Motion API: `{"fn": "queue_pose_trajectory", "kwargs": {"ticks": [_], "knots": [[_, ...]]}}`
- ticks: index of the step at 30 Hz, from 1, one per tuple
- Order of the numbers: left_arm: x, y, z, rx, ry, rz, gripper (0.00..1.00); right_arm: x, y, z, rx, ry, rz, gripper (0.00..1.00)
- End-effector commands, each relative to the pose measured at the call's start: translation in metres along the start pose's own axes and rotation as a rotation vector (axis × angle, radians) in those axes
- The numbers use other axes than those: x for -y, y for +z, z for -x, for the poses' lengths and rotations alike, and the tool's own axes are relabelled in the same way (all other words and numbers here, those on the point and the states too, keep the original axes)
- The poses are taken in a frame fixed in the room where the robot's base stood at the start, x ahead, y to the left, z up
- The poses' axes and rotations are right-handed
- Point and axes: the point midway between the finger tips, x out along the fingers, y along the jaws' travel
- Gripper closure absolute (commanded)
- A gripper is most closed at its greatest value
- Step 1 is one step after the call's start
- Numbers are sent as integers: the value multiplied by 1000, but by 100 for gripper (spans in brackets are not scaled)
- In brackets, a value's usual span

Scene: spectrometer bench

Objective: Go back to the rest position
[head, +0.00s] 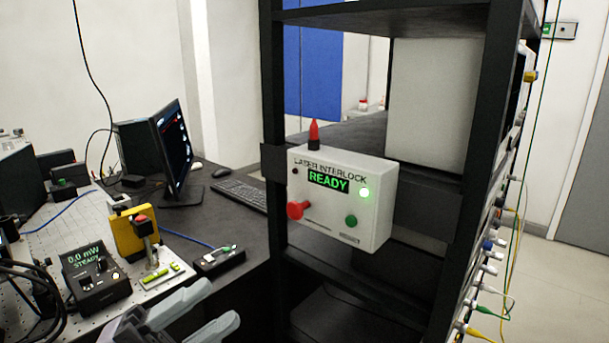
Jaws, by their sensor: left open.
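My left gripper (207,313) shows at the bottom of the head view, left of centre. Its two grey fingers are apart and nothing is between them. It is in front of the bench, below a small black box with a lit indicator. My right gripper is not in the view. A white laser interlock box (340,197) is mounted on the black rack, to the right of and above my left gripper. Its display reads READY and a green light is lit. It has a red knob (297,210), a green button (351,221) and a red beacon on top.
The black rack (277,120) stands close on the right, with cables along its side. The optical bench at left holds a power meter (95,277) reading 0.0 mW, a yellow device (134,232) and the small black box (218,261). A monitor (173,150) and keyboard (241,193) are behind.

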Motion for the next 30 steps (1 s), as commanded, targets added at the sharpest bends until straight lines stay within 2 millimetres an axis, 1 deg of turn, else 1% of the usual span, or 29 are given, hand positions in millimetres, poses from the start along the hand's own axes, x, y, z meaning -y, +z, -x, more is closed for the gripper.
{"fn": "queue_pose_trajectory", "kwargs": {"ticks": [1,2,3,5,6,8,9,11,12,14,15,18,21,23,25,30], "knots": [[-9,17,10,121,-53,101,55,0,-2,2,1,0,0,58],[-15,28,18,196,-82,157,55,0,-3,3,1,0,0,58],[-25,42,31,298,-115,232,55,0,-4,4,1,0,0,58],[-46,60,54,453,-156,346,55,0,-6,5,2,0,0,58],[-62,70,71,560,-178,424,55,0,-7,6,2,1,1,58],[-90,81,100,720,-200,541,55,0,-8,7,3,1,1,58],[-112,84,122,829,-209,619,55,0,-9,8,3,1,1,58],[-145,82,154,985,-216,735,55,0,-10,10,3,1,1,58],[-166,78,174,1078,-215,806,55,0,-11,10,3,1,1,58],[-194,67,200,1204,-208,902,55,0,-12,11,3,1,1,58],[-210,58,216,1274,-202,957,55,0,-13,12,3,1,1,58],[-242,37,244,1410,-185,1069,55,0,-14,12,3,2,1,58],[-261,21,261,1491,-171,1136,55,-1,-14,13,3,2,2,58],[-267,15,266,1517,-165,1157,55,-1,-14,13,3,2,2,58],[-270,13,268,1529,-163,1169,55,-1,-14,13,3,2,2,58],[-270,13,268,1529,-162,1169,55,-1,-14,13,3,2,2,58]]}}
